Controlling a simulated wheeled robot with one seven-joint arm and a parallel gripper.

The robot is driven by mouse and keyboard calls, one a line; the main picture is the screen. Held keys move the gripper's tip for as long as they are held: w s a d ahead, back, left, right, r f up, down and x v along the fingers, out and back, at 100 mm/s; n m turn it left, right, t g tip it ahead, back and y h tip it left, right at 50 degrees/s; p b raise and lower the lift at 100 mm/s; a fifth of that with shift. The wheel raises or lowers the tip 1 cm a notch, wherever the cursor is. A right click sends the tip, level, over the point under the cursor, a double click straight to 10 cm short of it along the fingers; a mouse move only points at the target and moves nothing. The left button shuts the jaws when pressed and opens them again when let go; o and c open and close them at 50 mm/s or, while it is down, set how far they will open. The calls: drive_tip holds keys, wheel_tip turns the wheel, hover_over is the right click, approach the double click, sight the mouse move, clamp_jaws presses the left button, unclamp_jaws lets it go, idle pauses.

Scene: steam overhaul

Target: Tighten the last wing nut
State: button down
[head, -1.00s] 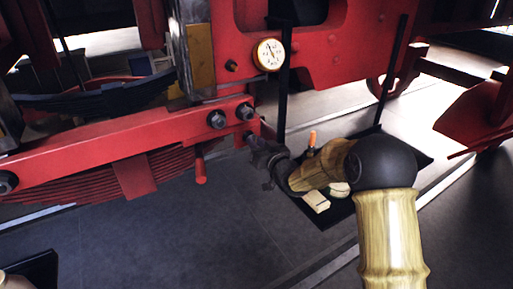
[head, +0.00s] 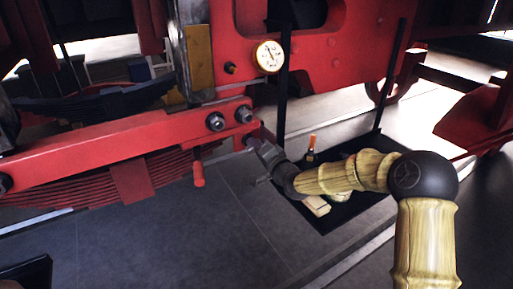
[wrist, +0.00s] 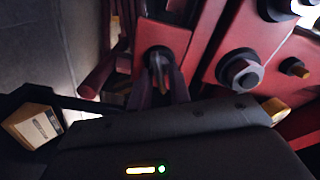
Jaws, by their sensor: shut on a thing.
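My gripper (head: 255,140) is at the right end of the red beam (head: 90,147), just below two large hex nuts. In the wrist view its two dark fingers (wrist: 160,88) are shut on the wing nut (wrist: 157,60). The wing nut sits against a red plate (wrist: 164,38), and only part of its metal wings shows between the fingers. In the head view the gripper hides the wing nut.
A large hex nut (wrist: 240,73) is close on the right in the wrist view. A dark mat (head: 352,203) with an orange-handled tool (head: 312,142) lies behind my arm.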

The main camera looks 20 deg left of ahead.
drive_tip(key=m, duration=0.4)
drive_tip(key=shift+d+f, duration=0.1)
drive_tip(key=shift+f, duration=0.05)
idle(1.2)
drive_tip(key=c, duration=1.6)
unclamp_jaws()
drive_tip(key=shift+o, duration=0.2)
drive_tip(key=b+v, duration=0.2)
drive_tip(key=v, duration=1.5)
drive_tip(key=shift+b, duration=0.3)
drive_tip(key=shift+s+d, duration=0.1)
drive_tip(key=shift+s, duration=0.05)
